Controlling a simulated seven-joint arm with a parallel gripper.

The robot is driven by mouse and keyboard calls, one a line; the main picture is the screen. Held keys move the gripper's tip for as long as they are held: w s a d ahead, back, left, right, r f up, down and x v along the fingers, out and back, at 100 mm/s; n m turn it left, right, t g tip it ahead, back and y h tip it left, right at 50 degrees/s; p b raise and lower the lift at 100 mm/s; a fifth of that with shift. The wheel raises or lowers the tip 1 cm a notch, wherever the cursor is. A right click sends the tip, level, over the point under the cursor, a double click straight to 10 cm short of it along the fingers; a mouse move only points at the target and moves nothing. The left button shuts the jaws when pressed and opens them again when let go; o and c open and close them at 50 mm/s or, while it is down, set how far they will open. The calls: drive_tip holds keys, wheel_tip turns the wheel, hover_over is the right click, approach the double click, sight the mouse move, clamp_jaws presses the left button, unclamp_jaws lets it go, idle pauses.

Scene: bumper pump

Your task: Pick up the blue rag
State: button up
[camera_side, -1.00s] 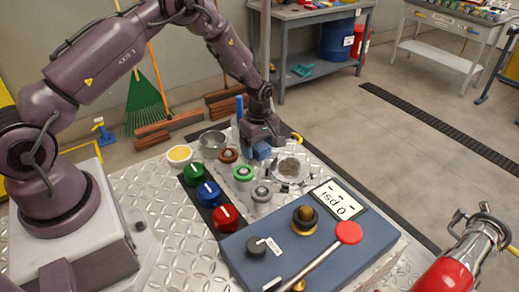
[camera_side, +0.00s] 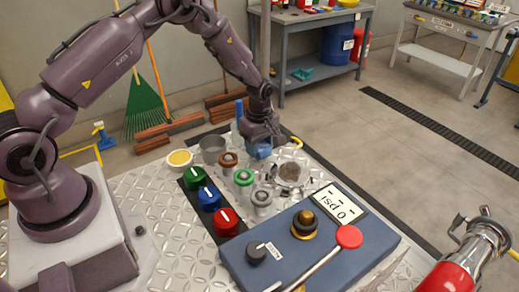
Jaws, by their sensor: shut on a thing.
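The blue rag (camera_side: 260,150) is a small blue shape at the far end of the metal tread-plate table (camera_side: 165,222). My gripper (camera_side: 259,143) is above and around it, pointing down, shut on the rag. The fingers and gripper body hide part of the rag. I cannot tell whether its lower edge touches the table.
A grey metal cup (camera_side: 212,148) and a yellow-filled bowl (camera_side: 180,159) stand left of my gripper. A clear dish (camera_side: 290,172) lies to its right. Red, blue and green knobs (camera_side: 227,220) and a blue pump panel (camera_side: 300,255) with a red-ended lever are nearer.

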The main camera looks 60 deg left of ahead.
drive_tip(key=s+d+r, duration=0.2)
drive_tip(key=s+r, duration=0.9)
drive_tip(key=s, duration=0.2)
drive_tip(key=shift+s+d+r, duration=0.15)
drive_tip(key=shift+s+d, duration=0.25)
